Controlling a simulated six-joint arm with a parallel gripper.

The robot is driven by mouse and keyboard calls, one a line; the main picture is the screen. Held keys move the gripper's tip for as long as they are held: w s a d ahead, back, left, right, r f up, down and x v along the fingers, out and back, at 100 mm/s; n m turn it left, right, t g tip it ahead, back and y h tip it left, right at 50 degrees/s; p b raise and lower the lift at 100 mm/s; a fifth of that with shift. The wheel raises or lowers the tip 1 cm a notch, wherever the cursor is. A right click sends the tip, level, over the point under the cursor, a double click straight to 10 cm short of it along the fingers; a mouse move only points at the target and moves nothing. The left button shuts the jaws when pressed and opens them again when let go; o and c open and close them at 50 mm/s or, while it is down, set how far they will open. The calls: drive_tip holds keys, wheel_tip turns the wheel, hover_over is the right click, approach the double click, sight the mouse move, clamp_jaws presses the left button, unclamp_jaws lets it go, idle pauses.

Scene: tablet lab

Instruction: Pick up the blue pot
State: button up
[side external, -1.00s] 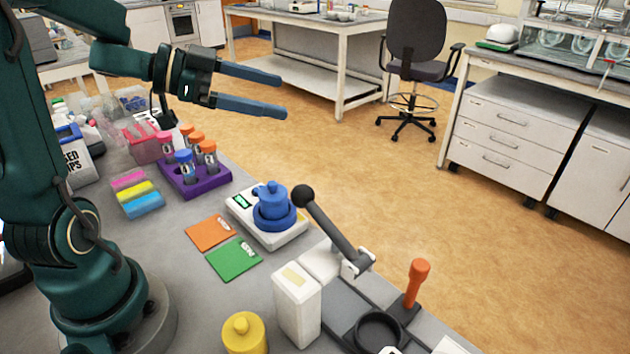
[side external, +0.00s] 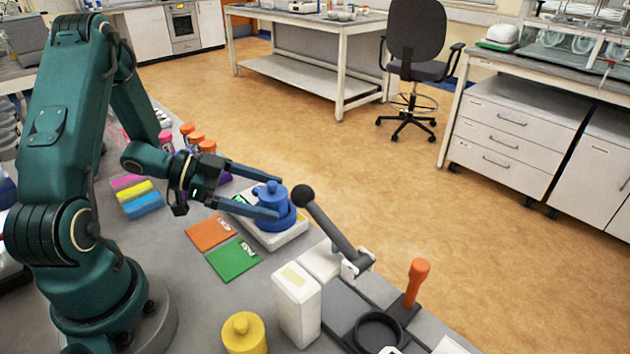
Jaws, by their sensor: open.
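The blue pot (side external: 271,197) has a knobbed lid and stands upright in a blue ring on a white scale (side external: 286,237). My gripper (side external: 279,194) is low and level beside the scale, with its two blue fingers reaching toward the pot from the left. The fingers are open, one along the far side of the pot and one along its near side. I cannot tell whether either finger touches the pot. The near finger hides part of the pot's lower left and part of the scale.
A lever with a black ball (side external: 303,196) stands close right of the scale. Orange (side external: 211,234) and green (side external: 234,260) cards lie in front. A white bottle (side external: 297,306) and yellow pot (side external: 244,334) stand nearer. Orange-capped vials (side external: 196,139) are behind my gripper.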

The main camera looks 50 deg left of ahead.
sight(290, 202)
drive_tip(key=shift+x, duration=2.4)
drive_tip(key=shift+c, duration=0.3)
drive_tip(key=c, duration=1.4)
drive_tip(key=shift+r, duration=0.1)
